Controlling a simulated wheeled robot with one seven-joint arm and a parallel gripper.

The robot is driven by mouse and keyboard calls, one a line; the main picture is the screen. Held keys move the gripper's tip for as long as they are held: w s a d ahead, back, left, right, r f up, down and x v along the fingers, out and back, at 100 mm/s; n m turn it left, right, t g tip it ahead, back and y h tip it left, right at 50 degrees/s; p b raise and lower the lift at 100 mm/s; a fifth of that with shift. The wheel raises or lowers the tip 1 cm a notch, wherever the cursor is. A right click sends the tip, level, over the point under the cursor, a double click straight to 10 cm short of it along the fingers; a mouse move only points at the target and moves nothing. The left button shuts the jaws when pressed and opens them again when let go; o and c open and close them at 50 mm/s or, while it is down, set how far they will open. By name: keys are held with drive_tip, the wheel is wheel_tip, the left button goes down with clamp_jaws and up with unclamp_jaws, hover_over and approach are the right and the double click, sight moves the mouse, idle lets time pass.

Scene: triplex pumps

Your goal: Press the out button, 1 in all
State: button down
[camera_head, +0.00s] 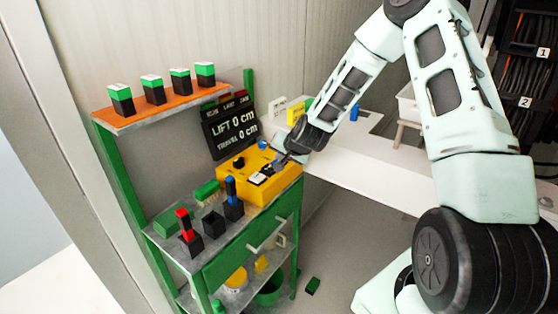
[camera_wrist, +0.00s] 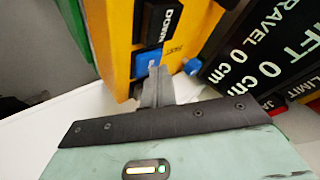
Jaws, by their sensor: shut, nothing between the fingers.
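A yellow control box (camera_head: 232,182) sits on the right end of the green bench. My gripper (camera_head: 279,162) is shut and empty over the box's right side. In the wrist view the shut fingers (camera_wrist: 157,74) point at a blue part (camera_wrist: 146,62) on the box, overlapping its lower edge; I cannot tell whether they touch. A black DOWN label (camera_wrist: 163,20) is beyond it. I cannot read any OUT label.
A black display (camera_head: 232,128) behind the box reads LIFT 0 cm and TRAVEL 0 cm. Several green-topped black blocks (camera_head: 152,88) stand on the orange shelf (camera_head: 135,117). Red (camera_head: 184,222) and blue (camera_head: 231,189) handled pieces stand left of the box. A white counter (camera_head: 370,165) lies to the right.

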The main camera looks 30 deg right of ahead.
drive_tip(key=shift+r, duration=0.15)
drive_tip(key=shift+r+p, duration=0.65)
drive_tip(key=shift+r, duration=0.15)
drive_tip(key=shift+r+p, duration=1.75)
drive_tip(key=shift+r, duration=0.8)
